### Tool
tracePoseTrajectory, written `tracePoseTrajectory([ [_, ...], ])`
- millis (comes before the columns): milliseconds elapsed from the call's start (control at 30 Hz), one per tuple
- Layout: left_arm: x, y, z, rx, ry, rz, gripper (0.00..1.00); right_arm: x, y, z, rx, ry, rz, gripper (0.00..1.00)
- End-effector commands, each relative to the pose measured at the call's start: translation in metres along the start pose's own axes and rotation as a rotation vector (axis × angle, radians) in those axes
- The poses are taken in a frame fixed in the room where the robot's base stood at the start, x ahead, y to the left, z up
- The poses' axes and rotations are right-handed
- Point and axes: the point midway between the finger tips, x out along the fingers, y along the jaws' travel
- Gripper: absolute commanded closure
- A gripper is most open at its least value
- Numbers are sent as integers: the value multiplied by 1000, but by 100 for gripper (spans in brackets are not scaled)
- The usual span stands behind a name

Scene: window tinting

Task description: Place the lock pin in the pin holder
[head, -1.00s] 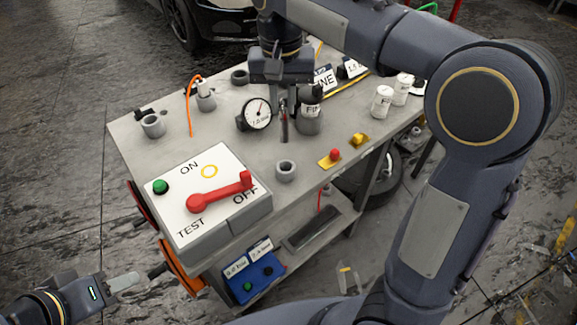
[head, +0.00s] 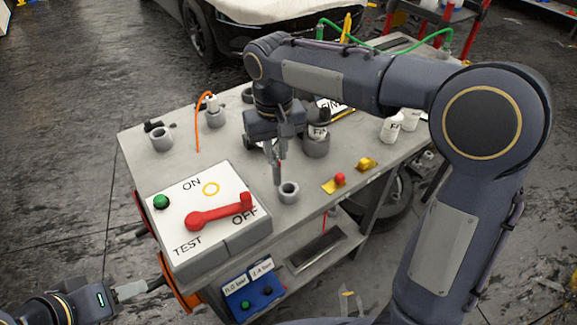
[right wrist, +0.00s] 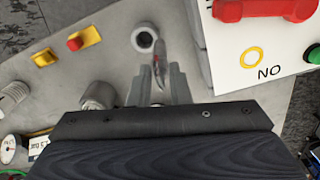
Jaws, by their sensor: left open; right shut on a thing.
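My right gripper (head: 272,155) is shut on a thin, dark reddish lock pin (head: 277,172), which points down beside the grey cup-shaped pin holder (head: 289,194). In the right wrist view the pin (right wrist: 157,68) sticks out from between the fingers. Its tip is close to the holder (right wrist: 144,38), whose round hole shows empty. I cannot tell whether pin and holder touch. My left gripper (head: 132,290) is open and empty at the lower left, off the table.
A white control box with a red lever (head: 218,212) stands left of the holder. A yellow piece with a red knob (head: 337,182) lies to the right. Other grey cups (head: 161,139), a larger grey cup (head: 317,146) and white cans (head: 391,127) stand on the table (head: 230,155).

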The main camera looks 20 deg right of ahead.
Motion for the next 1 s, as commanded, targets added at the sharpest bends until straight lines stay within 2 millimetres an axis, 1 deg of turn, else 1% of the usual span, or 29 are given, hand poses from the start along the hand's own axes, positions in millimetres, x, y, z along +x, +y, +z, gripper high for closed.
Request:
tracePoseTrajectory([
  [33, 0, 0, 0, 0, 0, 0, 57, 8, 7, 0, 3, -1, 1, 100],
  [100, 0, 0, 0, 0, 0, 0, 57, 15, 14, 0, 2, 0, 0, 100],
  [267, -1, 0, 0, 0, 0, 0, 57, 25, 21, -1, 1, 1, 0, 100],
  [367, -1, 0, 0, 0, 0, 0, 57, 35, 30, 0, 3, -2, 1, 100],
  [433, 0, 0, 0, 0, 0, 0, 57, 48, 28, 0, 0, -3, 1, 100],
  [533, 0, 0, 0, 0, 0, 0, 57, 60, 28, 0, 0, -1, 0, 100],
  [600, 0, 0, 0, 0, 0, 0, 57, 63, 28, 0, 1, -1, 0, 100],
  [833, 0, 0, 0, 0, 0, 0, 57, 63, 28, 0, 1, 1, -1, 100],
  [967, 2, -1, 1, 0, 0, 0, 57, 67, 28, 0, 1, 1, -1, 100],
  [1000, 2, -1, 1, 0, 0, 0, 57, 67, 28, 0, 1, 1, -1, 80],
])
